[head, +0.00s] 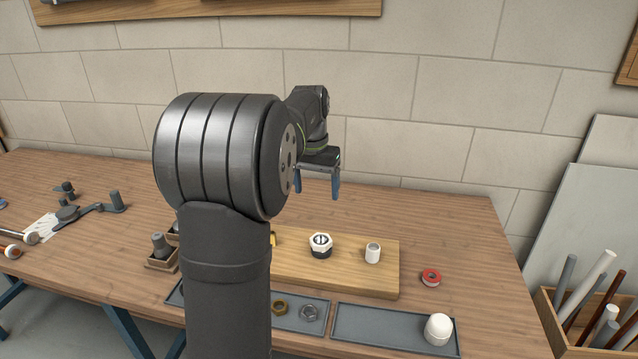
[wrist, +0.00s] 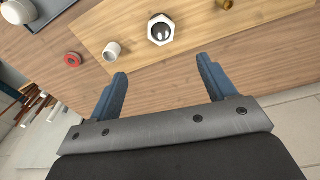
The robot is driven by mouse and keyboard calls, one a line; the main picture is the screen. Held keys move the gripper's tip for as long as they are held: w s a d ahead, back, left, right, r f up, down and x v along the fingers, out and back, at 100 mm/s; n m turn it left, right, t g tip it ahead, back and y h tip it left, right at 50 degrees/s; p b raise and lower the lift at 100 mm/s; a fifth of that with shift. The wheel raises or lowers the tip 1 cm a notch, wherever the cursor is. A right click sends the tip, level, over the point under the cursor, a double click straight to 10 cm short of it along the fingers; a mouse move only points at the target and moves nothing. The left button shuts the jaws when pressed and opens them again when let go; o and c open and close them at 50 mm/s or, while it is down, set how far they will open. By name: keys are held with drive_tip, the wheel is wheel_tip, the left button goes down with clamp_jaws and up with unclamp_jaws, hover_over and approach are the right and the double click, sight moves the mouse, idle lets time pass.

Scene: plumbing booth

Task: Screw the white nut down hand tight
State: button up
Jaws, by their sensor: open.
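The white nut (head: 321,241) is a hexagonal ring around a dark centre. It sits on a dark fitting on the wooden board, and appears level. In the wrist view the white nut (wrist: 152,37) lies beyond my fingertips, near the top middle. My gripper (head: 316,188) is raised above the bench, behind the board in the head view, apart from the nut. In the wrist view my gripper (wrist: 160,75) has its two blue fingers spread wide with nothing between them. The nut's thread engagement cannot be seen.
The board (head: 345,276) also bears a white pipe stub (head: 373,254) and a brass fitting (wrist: 225,4). A red roll (head: 431,277) lies right of the board. Trays in front hold two loose nuts (head: 309,313) and a white cap (head: 438,329). The bench behind the board is clear.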

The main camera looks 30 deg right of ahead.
sight(319, 239)
drive_tip(key=f+m, duration=0.1)
drive_tip(key=f, duration=0.4)
drive_tip(key=f+m, duration=0.1)
drive_tip(key=f, duration=0.5)
drive_tip(key=d+f+m, duration=0.1)
drive_tip(key=f, duration=0.5)
drive_tip(key=shift+w+m+y, duration=0.1)
drive_tip(key=shift+m+y, duration=0.3)
drive_tip(key=c, duration=1.1)
drive_tip(key=shift+o, duration=0.2)
drive_tip(key=m, duration=0.5)
drive_tip(key=shift+w+f, duration=0.1)
drive_tip(key=shift+w, duration=0.05)
drive_tip(key=m, duration=0.4)
drive_tip(key=shift+w, duration=0.15)
drive_tip(key=m, duration=0.4)
drive_tip(key=shift+w+d+f, duration=0.1)
drive_tip(key=shift+d+f, duration=0.05)
drive_tip(key=m, duration=0.5)
drive_tip(key=shift+d, duration=0.1)
